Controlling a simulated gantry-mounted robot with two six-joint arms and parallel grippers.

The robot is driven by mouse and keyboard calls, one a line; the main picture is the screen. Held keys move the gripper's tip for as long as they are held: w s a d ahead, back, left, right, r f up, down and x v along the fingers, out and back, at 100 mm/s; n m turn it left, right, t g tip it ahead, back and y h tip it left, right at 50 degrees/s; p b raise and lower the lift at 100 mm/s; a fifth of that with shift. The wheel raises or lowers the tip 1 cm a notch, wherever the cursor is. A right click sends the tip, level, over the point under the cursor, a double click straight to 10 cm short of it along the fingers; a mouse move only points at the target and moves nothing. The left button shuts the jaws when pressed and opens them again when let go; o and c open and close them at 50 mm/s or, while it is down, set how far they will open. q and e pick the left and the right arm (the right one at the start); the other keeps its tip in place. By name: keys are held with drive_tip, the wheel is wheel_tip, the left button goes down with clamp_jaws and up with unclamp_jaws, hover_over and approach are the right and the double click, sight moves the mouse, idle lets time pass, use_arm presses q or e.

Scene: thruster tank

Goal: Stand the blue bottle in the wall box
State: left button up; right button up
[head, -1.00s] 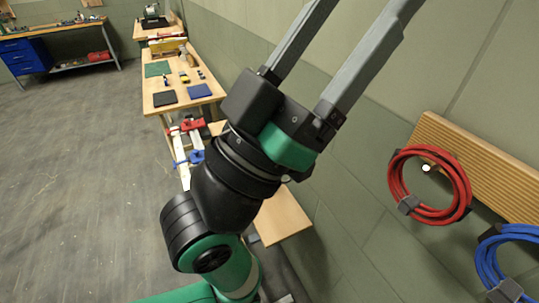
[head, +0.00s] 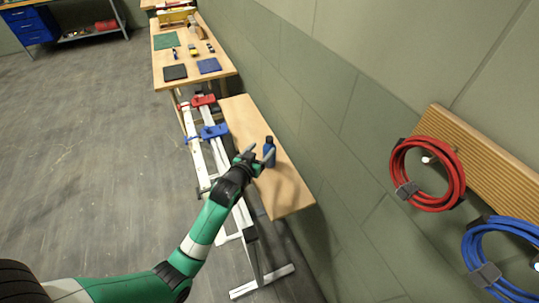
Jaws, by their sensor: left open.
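No wall box can be made out in this view. My right gripper is not in view.
Red (head: 203,100) and blue (head: 214,131) clamps lie across pale rails left of the bench. A longer workbench (head: 222,79) with mats and small tools stands behind. Red (head: 428,173) and blue (head: 503,258) hose coils hang from a wooden wall board. The floor at left is clear.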

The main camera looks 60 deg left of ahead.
sight(268, 141)
use_arm(q)
drive_tip(key=b+x, duration=0.1)
drive_tip(key=x, duration=0.2)
drive_tip(key=shift+w+a+f, duration=0.1)
drive_tip(key=shift+f, duration=0.05)
drive_tip(key=shift+w+a, duration=0.15)
drive_tip(key=shift+w, duration=0.15)
drive_tip(key=shift+w+a+f+b, duration=0.1)
drive_tip(key=shift+a+b, duration=0.05)
drive_tip(key=shift+b, duration=0.15)
drive_tip(key=b+x, duration=0.2)
drive_tip(key=x, duration=0.2)
drive_tip(key=shift+a+f+b, duration=0.2)
drive_tip(key=shift+b, duration=0.1)
drive_tip(key=shift+w+a, duration=0.15)
drive_tip(key=shift+a, duration=0.05)
clamp_jaws()
